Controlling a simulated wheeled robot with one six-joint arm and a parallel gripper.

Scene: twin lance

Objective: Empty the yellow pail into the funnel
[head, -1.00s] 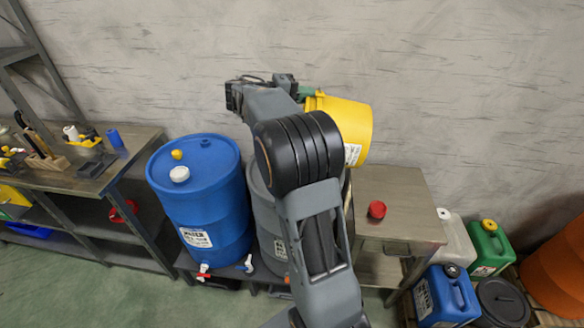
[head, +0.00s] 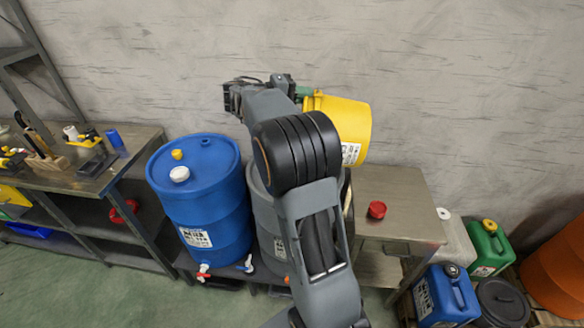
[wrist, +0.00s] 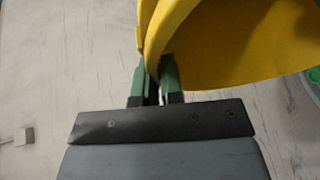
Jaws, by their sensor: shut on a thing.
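The yellow pail (head: 347,125) is in the air above the grey drum (head: 268,215), tilted on its side in the head view. My gripper (head: 303,93) is shut on the pail's rim. In the wrist view the green fingers (wrist: 157,82) pinch the wall of the pail (wrist: 235,35), whose yellow inside shows. What the pail holds cannot be seen. I cannot make out the funnel; my arm covers most of the grey drum's top.
A blue drum (head: 200,200) stands left of the grey drum. A metal table (head: 400,200) with a red cap (head: 376,210) is on the right, with jerrycans (head: 447,295) beyond it. A workbench (head: 85,175) stands at the left. The wall is close behind the pail.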

